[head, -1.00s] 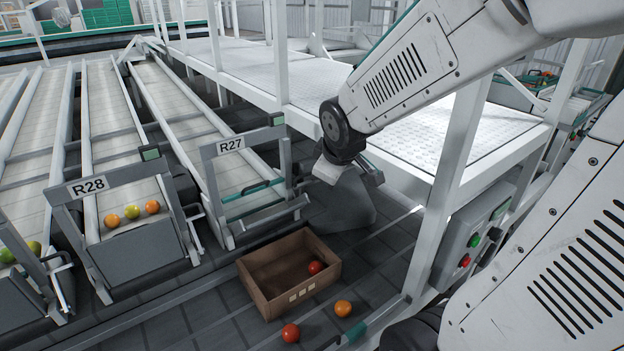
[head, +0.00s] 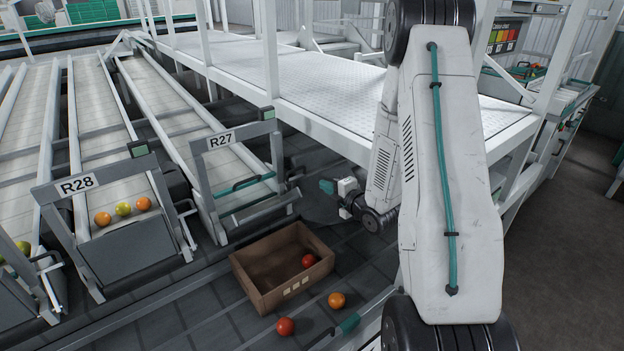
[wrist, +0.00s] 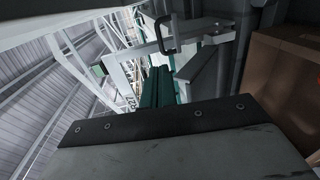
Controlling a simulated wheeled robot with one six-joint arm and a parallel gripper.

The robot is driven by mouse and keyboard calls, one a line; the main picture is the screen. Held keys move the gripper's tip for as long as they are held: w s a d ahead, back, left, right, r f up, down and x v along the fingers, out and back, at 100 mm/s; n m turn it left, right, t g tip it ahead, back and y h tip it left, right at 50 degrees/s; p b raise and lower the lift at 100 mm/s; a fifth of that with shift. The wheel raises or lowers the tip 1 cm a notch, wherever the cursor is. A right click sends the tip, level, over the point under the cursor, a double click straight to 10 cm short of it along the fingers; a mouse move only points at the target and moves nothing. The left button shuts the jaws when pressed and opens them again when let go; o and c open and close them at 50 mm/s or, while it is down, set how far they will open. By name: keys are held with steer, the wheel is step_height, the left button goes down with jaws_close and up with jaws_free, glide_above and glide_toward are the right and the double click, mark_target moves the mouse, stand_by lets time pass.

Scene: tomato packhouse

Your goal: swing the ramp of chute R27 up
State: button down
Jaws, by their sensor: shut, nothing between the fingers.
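Chute R27 (head: 233,138) is a grey frame with a white label, left of centre in the head view. Its sloping bed runs back from it. A teal-edged bar crosses the opening, and the ramp (head: 259,211) sits low at the front, angled outward rather than upright. My gripper (head: 323,186) is shut and empty, a short way right of the chute, pointing left. In the wrist view its teal fingers (wrist: 157,88) lie together, with a black handle (wrist: 166,34) beyond them. I see no contact.
A brown crate (head: 267,297) with a red tomato stands on the floor before R27. A red tomato (head: 285,326) and an orange one (head: 337,300) lie beside it. Chute R28 (head: 120,248), holding tomatoes, is to the left. A white raised walkway (head: 330,95) runs behind my arm.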

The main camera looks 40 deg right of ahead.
mark_target(296, 170)
steer(key=w+f, duration=0.2)
steer(key=w, duration=1.1)
steer(key=shift+a, duration=0.25)
steer(key=shift+w+a+r, duration=0.1)
steer(key=shift+w, duration=0.05)
